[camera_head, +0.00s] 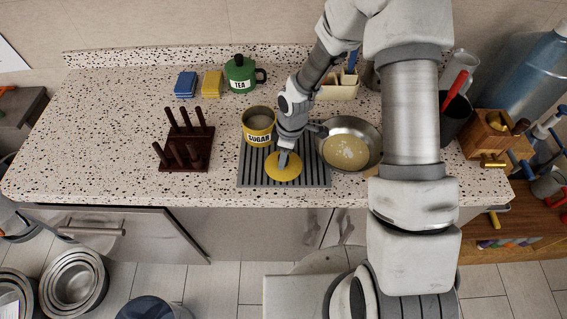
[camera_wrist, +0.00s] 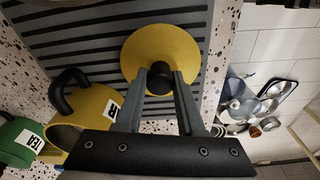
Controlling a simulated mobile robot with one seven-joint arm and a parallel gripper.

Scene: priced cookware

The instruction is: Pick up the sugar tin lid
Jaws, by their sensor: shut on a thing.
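The sugar tin lid (camera_head: 284,168) is a round yellow disc with a black knob. It is over the front part of the grey ribbed mat (camera_head: 318,176); I cannot tell if it touches the mat. My gripper (camera_head: 285,155) comes down on it from above. In the wrist view my gripper (camera_wrist: 160,80) has its two fingers shut on the black knob of the lid (camera_wrist: 160,45). The yellow sugar tin (camera_head: 258,128) stands open and upright at the mat's back left; it also shows in the wrist view (camera_wrist: 92,108).
A frying pan (camera_head: 362,133) with yellowish contents stands right of the mat. A dark wooden rack with upright pegs (camera_head: 184,160) stands left. A green tea tin (camera_head: 240,76) and blue (camera_head: 186,85) and yellow (camera_head: 213,84) blocks are behind. The counter's left part is clear.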

